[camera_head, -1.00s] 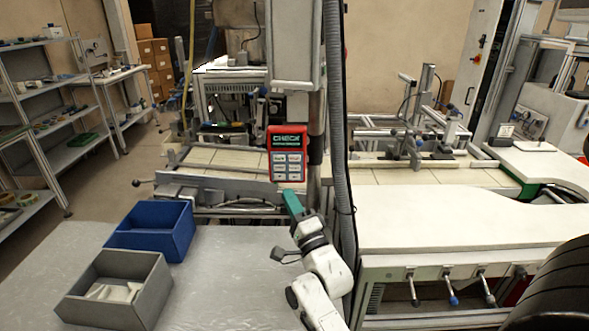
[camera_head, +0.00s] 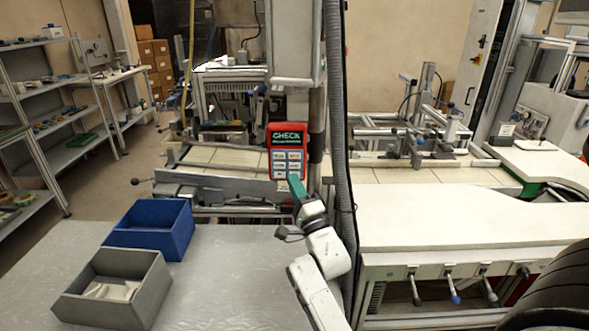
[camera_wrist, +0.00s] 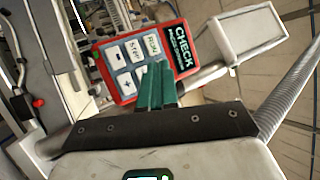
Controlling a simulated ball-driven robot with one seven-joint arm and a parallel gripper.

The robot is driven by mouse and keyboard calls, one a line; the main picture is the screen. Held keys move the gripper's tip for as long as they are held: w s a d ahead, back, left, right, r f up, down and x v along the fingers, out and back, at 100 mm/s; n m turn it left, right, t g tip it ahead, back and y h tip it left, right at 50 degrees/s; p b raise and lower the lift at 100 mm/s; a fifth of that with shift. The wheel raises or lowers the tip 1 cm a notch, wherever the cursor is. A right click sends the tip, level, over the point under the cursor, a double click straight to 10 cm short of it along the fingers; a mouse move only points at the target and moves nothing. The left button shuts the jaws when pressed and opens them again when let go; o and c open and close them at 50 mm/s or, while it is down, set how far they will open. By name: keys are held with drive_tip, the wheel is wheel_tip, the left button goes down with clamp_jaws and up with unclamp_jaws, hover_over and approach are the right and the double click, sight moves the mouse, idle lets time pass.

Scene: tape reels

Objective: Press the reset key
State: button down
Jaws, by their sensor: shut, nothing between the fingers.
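A red control box (camera_head: 273,152) with a black "CHECK" panel and several pale keys hangs upright above the bench in the head view. It shows tilted in the wrist view (camera_wrist: 104,65), where I read "RUN" (camera_wrist: 152,46), a word like "Step" (camera_wrist: 133,49), a minus key (camera_wrist: 118,57) and a plus key (camera_wrist: 126,83). No key legibly reads reset. My gripper (camera_head: 293,181), with green fingers, is shut and empty, its tips overlapping the box's lower right in the head view. In the wrist view the fingers (camera_wrist: 157,68) hide some keys. I cannot tell whether they touch.
A blue bin (camera_head: 150,238) and a grey bin (camera_head: 147,298) with pale contents stand on the grey table at left. A grey corrugated hose (camera_head: 338,130) hangs right of the box, near my arm. A white worktop (camera_head: 450,215) lies further right, its top clear.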

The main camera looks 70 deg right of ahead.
sight(295, 166)
drive_tip(key=shift+w+d, duration=0.25)
drive_tip(key=shift+d, duration=0.35)
drive_tip(key=shift+w+d, duration=0.3)
drive_tip(key=shift+d, duration=0.35)
drive_tip(key=shift+w+d, duration=0.25)
drive_tip(key=shift+d, duration=0.35)
drive_tip(key=shift+d+r, duration=0.1)
drive_tip(key=shift+d, duration=0.05)
idle(0.6)
drive_tip(key=shift+w+d, duration=0.15)
drive_tip(key=shift+d, duration=0.1)
drive_tip(key=shift+d, duration=0.2)
idle(0.5)
drive_tip(key=shift+w+d, duration=0.1)
drive_tip(key=shift+d, duration=0.15)
idle(0.4)
drive_tip(key=shift+s+a+p, duration=0.5)
drive_tip(key=shift+s+a, duration=0.05)
drive_tip(key=shift+a, duration=0.05)
drive_tip(key=shift+a, duration=0.1)
